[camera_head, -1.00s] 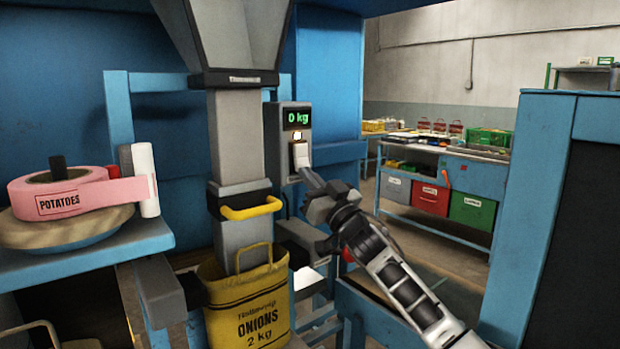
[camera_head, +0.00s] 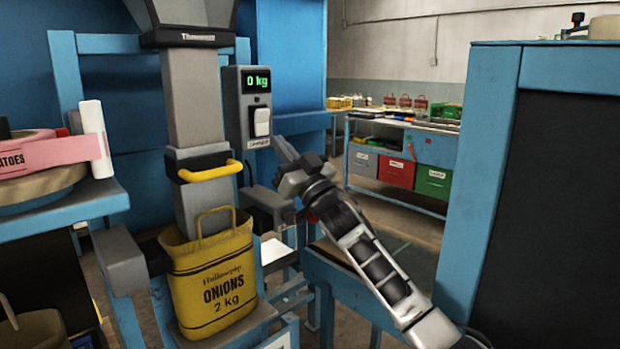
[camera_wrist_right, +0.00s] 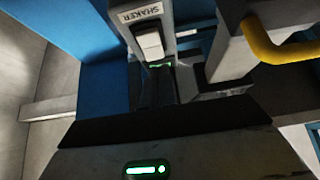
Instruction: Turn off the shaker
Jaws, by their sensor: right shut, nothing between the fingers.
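The shaker switch is a white rocker (camera_head: 262,122) on a grey control box (camera_head: 232,115) with a green "0 kg" display (camera_head: 257,80). In the wrist view the switch (camera_wrist_right: 150,45) sits beside a "SHAKER" label (camera_wrist_right: 141,14). No lit lamp shows at the switch in the head view. My right gripper (camera_head: 284,150) is shut and empty, its tips just below and right of the switch, apart from it as far as I can see. The closed fingers (camera_wrist_right: 158,85) also show in the wrist view. My left gripper is out of view.
A yellow onion sack (camera_head: 222,275) hangs under the grey spout (camera_head: 190,100) with its yellow handle (camera_head: 210,172). A blue-framed panel (camera_head: 490,150) stands close on the right.

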